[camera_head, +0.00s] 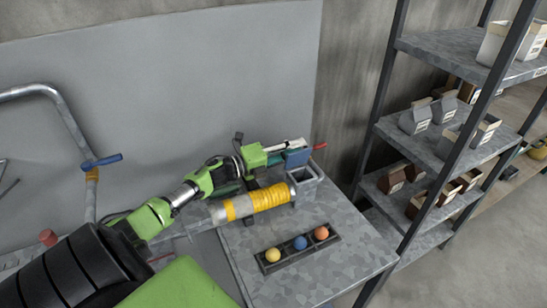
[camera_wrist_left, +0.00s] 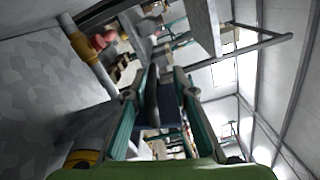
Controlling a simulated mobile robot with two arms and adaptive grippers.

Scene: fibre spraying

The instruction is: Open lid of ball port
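The ball port (camera_head: 303,176) is a small grey box at the back edge of the metal table, with its opening visible from above. Its blue lid (camera_head: 297,157) stands raised at the far side of the opening. My left gripper (camera_head: 287,152) is at the lid, coming from the left. In the left wrist view its two teal fingers (camera_wrist_left: 158,95) are spread apart. A dark blue panel (camera_wrist_left: 170,105), apparently the lid, shows between them; I cannot see firm contact on both sides. My right gripper is not in view.
A yellow-wrapped cylinder (camera_head: 257,199) lies just in front of the left gripper. A dark tray (camera_head: 273,265) holds yellow, blue and orange balls. A shelf rack (camera_head: 420,155) with boxes stands at right. A bent pipe (camera_head: 72,125) with a blue handle is at left.

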